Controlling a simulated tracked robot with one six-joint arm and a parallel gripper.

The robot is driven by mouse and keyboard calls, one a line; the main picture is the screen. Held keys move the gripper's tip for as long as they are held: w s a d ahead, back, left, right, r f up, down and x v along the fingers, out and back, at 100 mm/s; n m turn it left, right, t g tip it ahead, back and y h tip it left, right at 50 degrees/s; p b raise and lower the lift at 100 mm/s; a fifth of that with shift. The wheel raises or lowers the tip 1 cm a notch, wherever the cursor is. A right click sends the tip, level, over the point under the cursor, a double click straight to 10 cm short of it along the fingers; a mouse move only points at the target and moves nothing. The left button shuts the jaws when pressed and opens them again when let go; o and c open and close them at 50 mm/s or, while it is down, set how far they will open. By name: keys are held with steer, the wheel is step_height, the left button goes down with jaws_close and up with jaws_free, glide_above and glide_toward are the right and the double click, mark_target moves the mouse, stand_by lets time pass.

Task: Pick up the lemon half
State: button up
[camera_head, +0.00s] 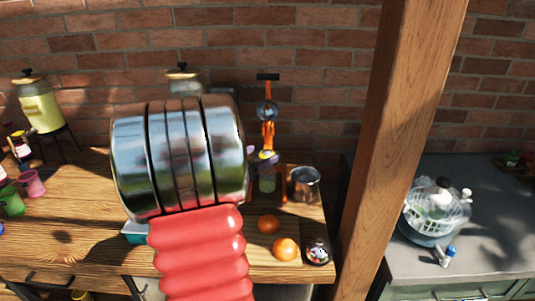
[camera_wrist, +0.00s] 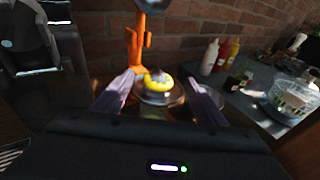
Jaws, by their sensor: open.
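A yellow, rounded piece with a pale middle, which looks like the lemon half (camera_wrist: 158,84), shows in the middle of the wrist view. It appears to rest on or in a round, shiny holder in front of the orange juicer (camera_wrist: 138,42). My gripper (camera_wrist: 162,77) is open, with one purple finger on each side of the lemon half. I cannot tell whether either finger touches it. In the head view, my arm hides most of the gripper, and only a small purple and yellow patch shows below the orange juicer (camera_head: 268,125).
A metal cup (camera_head: 304,183) stands right of the juicer. Two oranges (camera_head: 285,249) lie near the wooden table's front edge, beside a small dark round item (camera_head: 318,252). A wooden post (camera_head: 400,130) rises to the right. Bottles (camera_wrist: 221,55) stand against the brick wall.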

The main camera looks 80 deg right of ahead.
mark_target(263, 154)
steer(key=shift+f+x, duration=0.15)
steer(key=shift+x, duration=1.15)
steer(key=shift+f+x, duration=0.1)
steer(key=shift+x, duration=1.2)
steer(key=shift+w, duration=0.1)
steer(key=shift+a, duration=0.1)
steer(key=shift+c, duration=0.2)
steer(key=c, duration=1.2)
steer(key=shift+r, duration=0.15)
